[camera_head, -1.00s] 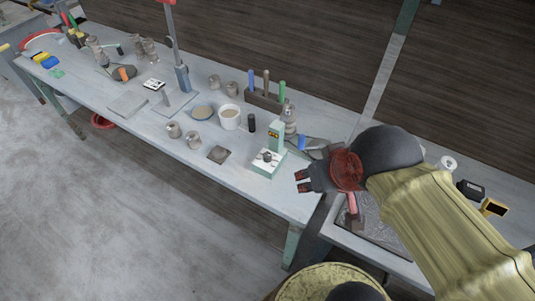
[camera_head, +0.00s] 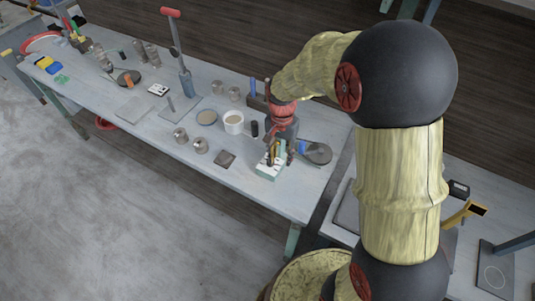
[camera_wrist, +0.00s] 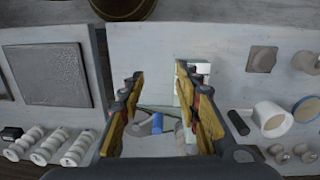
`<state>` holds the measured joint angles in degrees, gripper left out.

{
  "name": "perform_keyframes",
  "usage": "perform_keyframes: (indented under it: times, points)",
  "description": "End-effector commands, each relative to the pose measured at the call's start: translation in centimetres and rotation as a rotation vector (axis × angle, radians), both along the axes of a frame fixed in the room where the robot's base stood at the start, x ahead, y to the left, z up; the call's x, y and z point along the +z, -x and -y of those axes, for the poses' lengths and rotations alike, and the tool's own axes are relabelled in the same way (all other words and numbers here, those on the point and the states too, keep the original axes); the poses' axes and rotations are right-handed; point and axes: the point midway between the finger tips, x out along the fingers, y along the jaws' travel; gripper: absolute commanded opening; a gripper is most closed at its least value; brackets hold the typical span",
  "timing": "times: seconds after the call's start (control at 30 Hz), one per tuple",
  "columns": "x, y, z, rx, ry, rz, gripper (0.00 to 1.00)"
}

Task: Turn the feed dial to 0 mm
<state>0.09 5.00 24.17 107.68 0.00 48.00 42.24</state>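The feed device (camera_head: 267,171) is a small pale box with a green-edged base near the right end of the long bench. Its dial is hidden behind my gripper in the head view. My gripper (camera_head: 278,158) points down just above the device, and I cannot tell whether it touches it. In the wrist view my gripper (camera_wrist: 159,76) is open, with bare bench between its two fingers. Part of the pale green device (camera_wrist: 201,68) shows behind the right finger there. The dial and its setting cannot be made out.
A white cup (camera_head: 233,122) and a black cylinder (camera_head: 254,129) stand left of the device. A dark square block (camera_head: 225,159) lies to its front left. A blue-handled tool (camera_wrist: 157,122) lies near the fingers in the wrist view. A red-topped post (camera_head: 183,75) rises farther left.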

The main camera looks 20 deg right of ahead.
Motion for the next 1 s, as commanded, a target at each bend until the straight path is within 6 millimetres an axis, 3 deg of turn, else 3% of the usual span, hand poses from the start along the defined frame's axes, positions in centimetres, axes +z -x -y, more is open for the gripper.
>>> perform_keyframes:
  times: [0.1, 0.2, 0.37, 0.53, 0.77, 1.0]
  points:
    - [-2.7, -3.0, 0.0, -0.250, 0.023, -0.015, 0.33]
    - [-3.8, -5.6, 0.0, -0.469, 0.038, 0.010, 0.33]
    - [-2.6, -8.7, 0.0, -0.766, 0.037, 0.070, 0.33]
    - [-2.5, -9.0, 0.0, -0.949, 0.041, 0.078, 0.33]
    - [-3.0, -9.0, 0.0, -1.025, 0.044, 0.076, 0.33]
    - [-6.4, -8.9, 0.0, -1.023, 0.046, 0.074, 0.33]
